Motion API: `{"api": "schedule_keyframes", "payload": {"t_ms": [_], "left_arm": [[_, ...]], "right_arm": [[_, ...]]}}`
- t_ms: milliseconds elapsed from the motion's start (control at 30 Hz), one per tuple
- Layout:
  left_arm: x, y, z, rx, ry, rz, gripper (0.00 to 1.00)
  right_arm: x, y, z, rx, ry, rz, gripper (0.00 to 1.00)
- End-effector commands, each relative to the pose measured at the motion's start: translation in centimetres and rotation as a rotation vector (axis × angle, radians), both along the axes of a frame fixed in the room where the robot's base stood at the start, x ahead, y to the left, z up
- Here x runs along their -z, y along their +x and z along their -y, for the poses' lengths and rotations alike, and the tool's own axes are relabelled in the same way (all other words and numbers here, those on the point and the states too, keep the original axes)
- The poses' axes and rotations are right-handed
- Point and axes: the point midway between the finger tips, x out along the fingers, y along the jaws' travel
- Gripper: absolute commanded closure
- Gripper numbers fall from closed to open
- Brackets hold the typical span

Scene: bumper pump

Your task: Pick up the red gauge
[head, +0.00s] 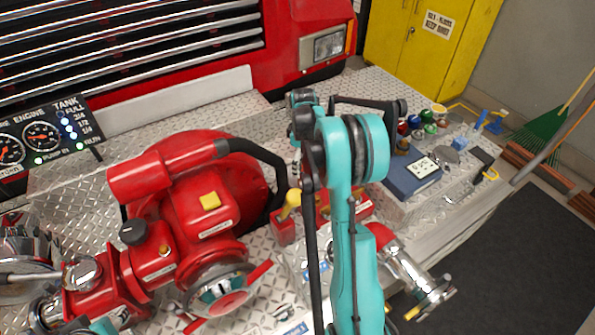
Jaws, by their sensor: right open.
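Several small round coloured caps or gauges stand close together on the bumper deck at the right. My left gripper cannot be made out.
A blue box (411,173) with a white label sits in front of the coloured group. A large red pump (190,205) fills the left. A yellow-handled lever (291,201) stands near my right arm. A red-and-chrome nozzle (405,265) lies at the front right.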

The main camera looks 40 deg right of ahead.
Motion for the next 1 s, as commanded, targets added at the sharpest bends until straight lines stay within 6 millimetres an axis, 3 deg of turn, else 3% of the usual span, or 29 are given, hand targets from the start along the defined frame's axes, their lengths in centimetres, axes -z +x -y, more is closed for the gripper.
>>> {"api": "schedule_keyframes", "payload": {"t_ms": [433,700,767,1000], "left_arm": [[2.4,0.0,0.0,0.000,0.000,0.000,0.60],[2.4,0.0,0.0,0.000,0.000,0.000,0.60],[2.4,0.0,0.0,0.000,0.000,0.000,0.60],[2.4,0.0,0.0,0.000,0.000,0.000,0.60]], "right_arm": [[5.9,0.0,0.5,0.001,0.000,0.000,0.14],[6.3,0.0,0.4,0.000,0.000,0.000,0.14],[6.3,0.0,0.4,0.000,0.000,0.000,0.27],[6.3,0.0,0.4,0.000,0.000,0.000,0.87]]}}
